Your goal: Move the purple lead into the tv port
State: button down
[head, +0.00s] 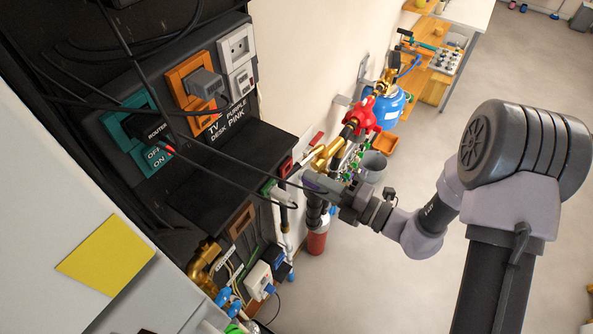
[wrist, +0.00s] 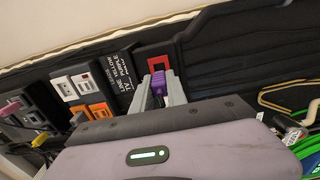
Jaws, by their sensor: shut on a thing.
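My gripper (wrist: 159,91) is shut on a purple plug (wrist: 158,82), the end of the purple lead, between its two grey fingers in the wrist view. Directly beyond the plug is a red-framed port (wrist: 155,62) in a black panel; I cannot tell whether they touch. In the head view my gripper (head: 316,182) is beside the panel's right end, near a small red port (head: 286,167). The lead's cable is hard to follow.
Orange (head: 196,85), white (head: 237,54) and teal (head: 143,130) sockets line the panel. Black cables (head: 230,180) hang across it. Brass pipes (head: 330,152) and a red valve (head: 380,112) stand behind my gripper. The floor to the right is clear.

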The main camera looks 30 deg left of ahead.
jog(key=shift+d, duration=1.05)
